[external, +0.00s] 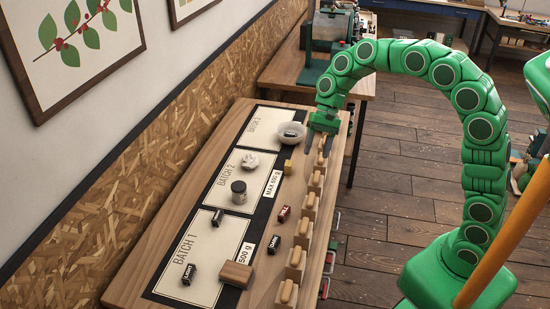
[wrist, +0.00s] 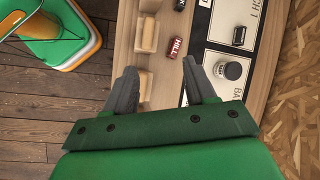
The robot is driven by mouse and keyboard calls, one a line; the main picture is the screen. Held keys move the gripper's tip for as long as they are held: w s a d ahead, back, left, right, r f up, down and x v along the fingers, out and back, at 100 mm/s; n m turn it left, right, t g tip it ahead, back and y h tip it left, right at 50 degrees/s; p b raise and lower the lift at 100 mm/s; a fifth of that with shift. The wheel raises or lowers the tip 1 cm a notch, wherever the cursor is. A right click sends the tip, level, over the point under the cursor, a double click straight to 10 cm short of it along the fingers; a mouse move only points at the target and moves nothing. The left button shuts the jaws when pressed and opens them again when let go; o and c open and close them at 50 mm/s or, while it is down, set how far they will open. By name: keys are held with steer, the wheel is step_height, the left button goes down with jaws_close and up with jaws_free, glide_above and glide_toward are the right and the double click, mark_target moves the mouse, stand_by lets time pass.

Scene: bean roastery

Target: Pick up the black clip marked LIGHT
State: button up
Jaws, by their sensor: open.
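The black clip marked LIGHT (external: 193,273) lies on the near end of the BATCH 1 card (external: 220,237) in the external view. I do not see it in the wrist view. My gripper (external: 321,147) is at the far right part of the table, near the bowl, well away from that clip. In the wrist view its two grey fingers (wrist: 159,68) are spread apart with nothing held between them. A second black clip, marked DARK (external: 273,244), lies to the right of the card. A red clip (external: 283,213) lies farther back; it reads HILL in the wrist view (wrist: 173,48).
A wooden block (external: 236,274) sits close right of the LIGHT clip. Wooden holders (external: 296,262) line the table's right edge. A bowl (external: 291,133) is on BATCH 3.

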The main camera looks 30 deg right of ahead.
steer(key=w+a+f+m+g+y, duration=0.1)
steer(key=w+a, duration=0.2)
steer(key=a, duration=0.3)
steer(key=w+a+f+y, duration=0.1)
steer(key=w+a+f, duration=0.15)
steer(key=a, duration=0.35)
steer(key=m+g+y, duration=0.2)
steer(key=g, duration=0.1)
glide_toward(187, 274)
steer(key=a+g, duration=0.1)
steer(key=f+g, duration=0.1)
steer(key=shift+w+a+f+m+g, duration=0.2)
steer(key=shift+a+f+m+g, duration=0.1)
steer(key=shift+a, duration=0.1)
steer(key=shift+x, duration=1.5)
steer(key=shift+d+f+x, duration=0.1)
steer(key=shift+x, duration=1.45)
steer(key=shift+d+f+x, duration=0.1)
steer(key=shift+f+x, duration=0.05)
steer(key=shift+x, duration=1.4)
steer(key=shift+s, duration=0.1)
steer(key=shift+c, duration=0.3)
steer(key=c, duration=1)
